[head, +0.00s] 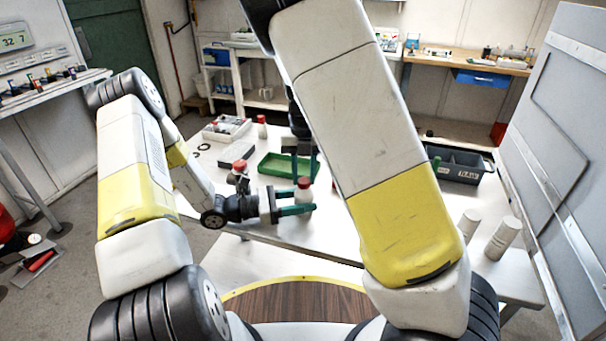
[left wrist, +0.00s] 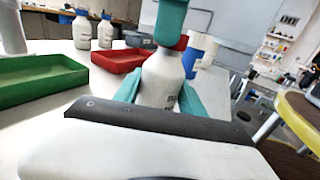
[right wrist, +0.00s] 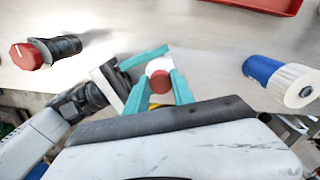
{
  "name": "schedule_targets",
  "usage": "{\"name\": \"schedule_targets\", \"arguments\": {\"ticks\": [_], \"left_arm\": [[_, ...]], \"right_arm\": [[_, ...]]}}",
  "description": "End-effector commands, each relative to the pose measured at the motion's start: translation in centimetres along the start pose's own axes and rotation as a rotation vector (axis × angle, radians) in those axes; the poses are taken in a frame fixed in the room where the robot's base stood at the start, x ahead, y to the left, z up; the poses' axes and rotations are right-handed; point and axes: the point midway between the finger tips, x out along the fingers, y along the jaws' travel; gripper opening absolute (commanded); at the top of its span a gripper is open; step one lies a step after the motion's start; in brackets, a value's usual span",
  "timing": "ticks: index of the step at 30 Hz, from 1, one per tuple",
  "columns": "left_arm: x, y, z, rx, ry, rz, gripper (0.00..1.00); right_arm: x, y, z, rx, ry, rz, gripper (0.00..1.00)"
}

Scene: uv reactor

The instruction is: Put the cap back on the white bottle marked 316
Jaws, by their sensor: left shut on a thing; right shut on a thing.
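A white bottle (head: 303,196) stands upright between the teal fingers of my left gripper (head: 296,210), which is shut on its body. The bottle also shows in the left wrist view (left wrist: 162,82), where its small marking is not readable. A red cap (head: 304,182) is at the top of the bottle. My right gripper (right wrist: 161,88) comes down from above and is shut on the red cap (right wrist: 160,84). The cap is at the bottle's mouth. I cannot tell whether it is seated or just above, since the teal fingers hide the neck.
A green tray (head: 268,166) lies just behind the bottle. A red-capped bottle (head: 262,128) stands farther back. A grey bin (head: 460,176) and two pale cylinders (head: 503,240) are on the right. A red tray (left wrist: 112,60) shows in the left wrist view.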

Motion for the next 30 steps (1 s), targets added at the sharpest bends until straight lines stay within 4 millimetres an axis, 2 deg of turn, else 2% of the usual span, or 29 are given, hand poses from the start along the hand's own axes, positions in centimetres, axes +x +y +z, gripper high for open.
{"name": "schedule_targets", "arguments": {"ticks": [3, 9, 21, 22, 25, 30], "left_arm": [[-0.03, 0.09, 0.04, -0.002, -0.001, 0.002, 0.00], [-0.09, 0.18, 0.05, -0.002, -0.001, 0.005, 0.00], [-0.14, 0.22, -0.03, -0.003, 0.001, 0.007, 0.00], [-0.14, 0.22, -0.04, -0.003, 0.001, 0.006, 0.00], [-0.13, 0.19, -0.04, -0.003, 0.001, 0.006, 0.00], [-0.08, 0.12, -0.03, -0.002, 0.001, 0.004, 0.00]], "right_arm": [[0.70, -0.49, -0.66, 0.148, 0.020, -0.023, 0.00], [0.29, -0.55, -0.49, 0.313, 0.007, -0.013, 0.00], [-0.25, -0.27, -0.10, 0.346, -0.010, 0.001, 0.00], [-0.26, -0.27, -0.09, 0.346, -0.010, 0.001, 0.31], [-0.27, -0.24, -0.06, 0.345, -0.011, 0.002, 0.50], [-0.27, -0.18, -0.03, 0.344, -0.011, 0.002, 0.51]]}}
